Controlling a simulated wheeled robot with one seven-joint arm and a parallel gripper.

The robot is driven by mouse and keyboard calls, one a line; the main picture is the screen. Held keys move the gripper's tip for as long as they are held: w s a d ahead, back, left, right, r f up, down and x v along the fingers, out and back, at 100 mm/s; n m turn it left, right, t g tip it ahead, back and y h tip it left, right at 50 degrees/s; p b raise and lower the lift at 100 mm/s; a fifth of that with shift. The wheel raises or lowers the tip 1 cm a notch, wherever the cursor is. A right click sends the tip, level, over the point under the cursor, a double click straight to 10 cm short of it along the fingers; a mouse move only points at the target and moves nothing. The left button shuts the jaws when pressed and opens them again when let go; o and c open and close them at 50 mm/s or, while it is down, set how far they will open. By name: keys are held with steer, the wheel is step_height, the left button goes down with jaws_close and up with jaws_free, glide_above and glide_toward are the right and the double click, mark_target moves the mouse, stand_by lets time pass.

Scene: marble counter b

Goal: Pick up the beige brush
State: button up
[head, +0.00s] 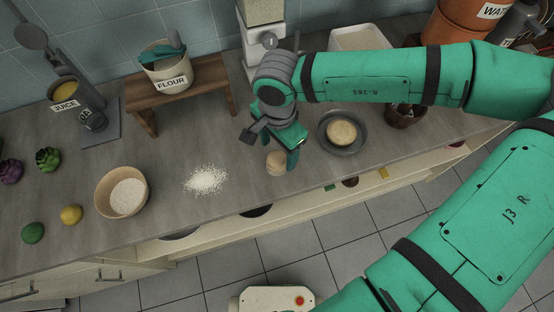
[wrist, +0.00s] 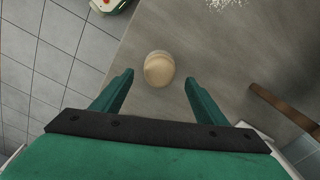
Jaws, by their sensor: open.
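A beige, rounded object, which I take to be the beige brush (head: 276,163), stands on the counter near its front edge in the head view. In the wrist view the brush (wrist: 159,69) is seen from above, just beyond the fingertips and between their lines. My gripper (head: 291,152) is right beside and above it in the head view, and its fingers partly overlap it there. In the wrist view my gripper (wrist: 158,78) has its two green fingers spread apart with nothing between them. I cannot tell the exact height of the fingers over the counter.
A pile of white grains (head: 206,180) lies left of the brush, with a wooden bowl (head: 104,205) farther left. A dark plate (head: 325,143) with a round yellowish item is close on the right. A wooden stand (head: 140,108) holds a flour bucket behind. The counter's front edge is near.

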mark_target(277, 157)
steer(key=f, duration=0.4)
steer(key=shift+s+a+f, duration=0.1)
steer(key=shift+s+f, duration=0.1)
steer(key=shift+f, duration=0.2)
steer(key=shift+c, duration=0.7)
steer(key=c, duration=1)
steer(key=shift+r, duration=0.1)
